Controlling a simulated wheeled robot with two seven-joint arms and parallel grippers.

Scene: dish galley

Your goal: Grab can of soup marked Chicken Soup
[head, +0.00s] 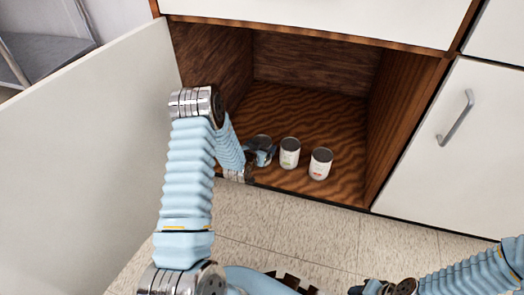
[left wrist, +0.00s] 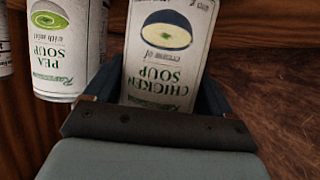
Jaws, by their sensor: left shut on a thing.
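The chicken soup can (left wrist: 160,60) is white with a dark bowl picture and green lettering, upside down in the left wrist view. It is between the fingers of my left gripper (left wrist: 155,95), which is shut on it. In the head view the left gripper (head: 262,156) is inside the open cabinet, around the leftmost can (head: 263,141), whose front is mostly hidden by the fingers. I cannot tell whether this can is off the cabinet floor. My right gripper (head: 372,287) is partly cut off at the bottom edge, its jaws unclear.
The pea soup can (left wrist: 62,50) stands close beside the held can; it is the middle can (head: 290,154) in the head view. Another can (head: 320,163) stands to its right. The open cabinet door (head: 90,150) is at left. The cabinet floor (head: 310,110) behind the cans is clear.

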